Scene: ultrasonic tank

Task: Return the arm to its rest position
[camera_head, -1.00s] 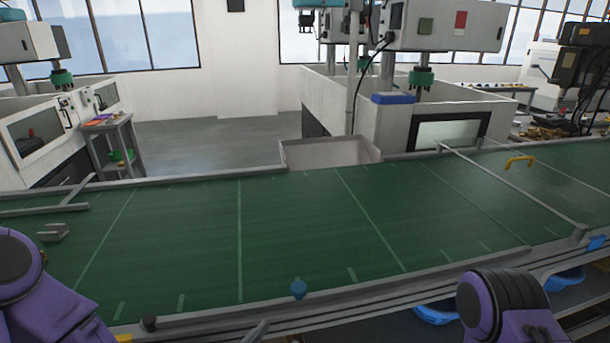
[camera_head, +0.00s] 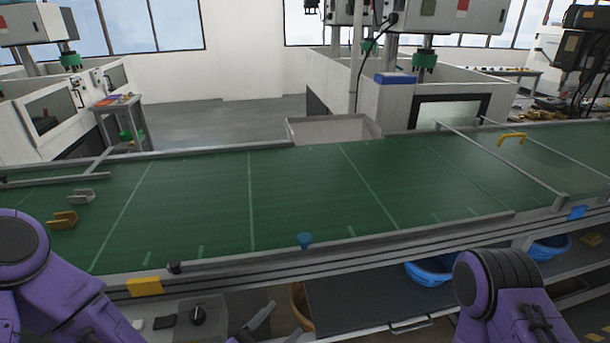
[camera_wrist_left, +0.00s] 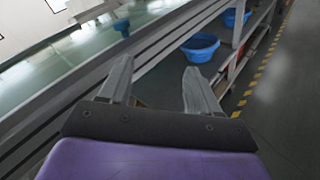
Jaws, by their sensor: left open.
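My left arm (camera_head: 60,290) enters from the lower left. Its gripper (camera_head: 258,323) shows at the bottom edge, in front of and below the conveyor's near rail, with only grey finger parts visible. In the left wrist view the left gripper (camera_wrist_left: 157,75) has its two grey fingers spread, with nothing between them. My right arm (camera_head: 505,295) shows at the lower right; its gripper is out of the picture.
The green conveyor (camera_head: 300,190) spans the view, with a grey bracket (camera_head: 82,196) and a tan bracket (camera_head: 62,220) on its left. A blue knob (camera_head: 305,241) stands at the near rail. A blue basin (camera_head: 430,273) sits on the shelf below; it also shows in the wrist view (camera_wrist_left: 200,47).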

